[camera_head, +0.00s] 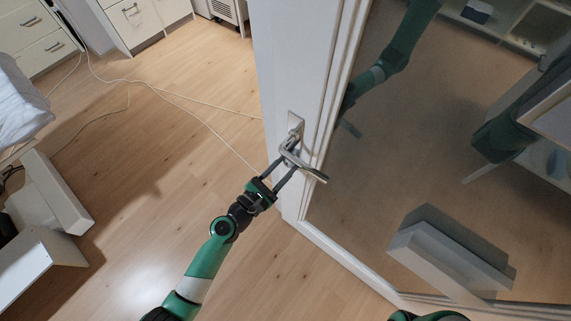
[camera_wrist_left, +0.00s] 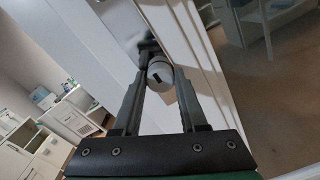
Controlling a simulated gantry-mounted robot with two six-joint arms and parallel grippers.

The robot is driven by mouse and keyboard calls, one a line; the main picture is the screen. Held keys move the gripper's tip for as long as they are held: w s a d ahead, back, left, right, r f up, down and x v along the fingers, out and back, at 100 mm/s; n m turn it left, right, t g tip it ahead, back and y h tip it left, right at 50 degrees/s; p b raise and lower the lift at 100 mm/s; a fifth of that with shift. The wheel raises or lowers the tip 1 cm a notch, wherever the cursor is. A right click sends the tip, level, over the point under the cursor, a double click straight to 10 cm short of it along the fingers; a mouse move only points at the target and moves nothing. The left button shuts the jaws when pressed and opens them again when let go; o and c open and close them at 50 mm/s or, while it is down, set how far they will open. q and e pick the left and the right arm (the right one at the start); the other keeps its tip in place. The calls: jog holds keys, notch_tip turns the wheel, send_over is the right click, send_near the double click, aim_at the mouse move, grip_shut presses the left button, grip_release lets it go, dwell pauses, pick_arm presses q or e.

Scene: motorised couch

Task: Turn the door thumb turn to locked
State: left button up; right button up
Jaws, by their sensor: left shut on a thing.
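The white door (camera_head: 300,60) stands upright in the middle of the head view, with a metal lever handle (camera_head: 312,172) on its edge plate. My left gripper (camera_head: 291,161) reaches up to the door just at this handle, and the handle partly hides its fingertips. In the left wrist view, a round grey thumb turn (camera_wrist_left: 160,71) with a dark slot in its face sits between the two fingers of my left gripper (camera_wrist_left: 160,75). The fingers are shut on it from both sides. Whether it stands at locked cannot be told. My right gripper is not in view.
A large glass pane (camera_head: 430,150) right of the door edge mirrors the room and my arms. A thin pale cable (camera_head: 190,107) crosses the wooden floor (camera_head: 150,190). White drawers (camera_head: 38,38) stand at the back left, and a pale boxy piece (camera_head: 50,195) lies at the left.

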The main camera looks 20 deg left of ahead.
pick_arm(q)
jog(key=shift+m, duration=0.4)
grip_shut()
jog(key=m+b, duration=0.1)
jog(key=m, duration=0.2)
jog(key=shift+m, duration=0.3)
jog(key=m+b, duration=0.1)
jog(key=m, duration=0.3)
jog(key=shift+m, duration=0.3)
jog(key=m+b, duration=0.1)
jog(key=m, duration=0.3)
jog(key=shift+f, duration=0.1)
jog(key=shift+m+y+b, duration=0.3)
jog(key=shift+m+b, duration=0.3)
jog(key=shift+m, duration=1.7)
jog(key=o, duration=1.1)
grip_release()
jog(key=shift+s, duration=0.1)
